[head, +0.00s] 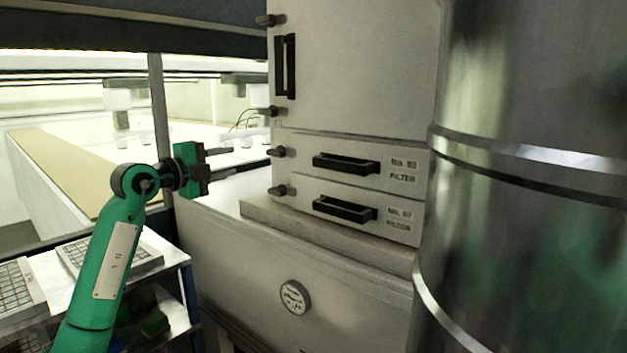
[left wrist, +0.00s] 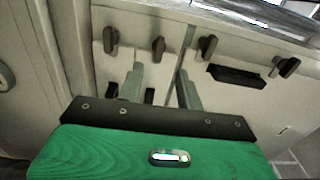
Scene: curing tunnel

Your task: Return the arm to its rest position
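My left arm (head: 118,250) is green and rises from the lower left in the head view. Its gripper (head: 226,161) is raised beside the left edge of the white filter cabinet. The two fingers point right, apart from each other, with nothing seen between them. In the left wrist view the gripper (left wrist: 160,80) also shows open and empty in front of a pale panel with dark knobs. I cannot tell whether a fingertip touches the cabinet. My right gripper is in neither view.
The cabinet has an upper door (head: 360,65) and two drawers, No. 02 (head: 300,150) and No. 07 (head: 295,205). A round gauge (head: 295,298) sits below. A large metal cylinder (head: 530,230) blocks the right. Keyboards (head: 105,255) lie on a shelf at lower left.

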